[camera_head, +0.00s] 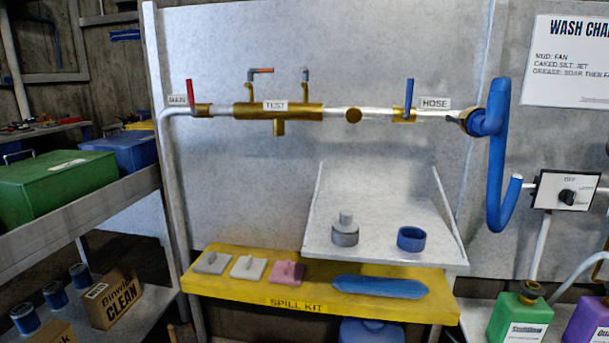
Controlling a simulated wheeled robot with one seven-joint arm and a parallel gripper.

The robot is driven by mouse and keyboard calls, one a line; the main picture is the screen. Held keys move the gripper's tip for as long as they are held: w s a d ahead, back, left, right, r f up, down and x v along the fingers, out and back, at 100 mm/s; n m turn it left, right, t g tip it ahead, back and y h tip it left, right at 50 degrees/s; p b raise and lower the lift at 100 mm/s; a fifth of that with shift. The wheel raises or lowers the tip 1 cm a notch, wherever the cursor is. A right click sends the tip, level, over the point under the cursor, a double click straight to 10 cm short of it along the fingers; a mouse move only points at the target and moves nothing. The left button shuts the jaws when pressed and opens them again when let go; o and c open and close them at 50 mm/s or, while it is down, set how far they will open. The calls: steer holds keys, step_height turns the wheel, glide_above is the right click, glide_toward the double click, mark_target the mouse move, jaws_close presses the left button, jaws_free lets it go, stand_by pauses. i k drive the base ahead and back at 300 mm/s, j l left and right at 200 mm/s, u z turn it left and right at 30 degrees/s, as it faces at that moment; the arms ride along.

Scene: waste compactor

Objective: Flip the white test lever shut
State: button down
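A brass body with a TEST label (275,105) sits on the horizontal pipe on the grey wall panel. Two small cocks rise from it. The left cock has an orange-red lever (263,70) lying level and pointing right. The right cock has a small pale grey-blue lever (305,75) that looks upright; no clearly white lever shows, and its exact pose is too small to tell. A red lever (190,93) stands upright by the MAIN label, and a blue lever (409,94) stands upright by the HOSE label. My gripper is not in view.
A tilted white tray (380,245) below the pipe holds a grey fitting (345,230) and a blue ring (411,238). A yellow spill kit shelf (315,307) lies under it. A blue hose (497,150) hangs at right. The panel around the pipe is clear.

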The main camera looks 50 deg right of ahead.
mark_target(304, 70)
steer(key=z, duration=1.85)
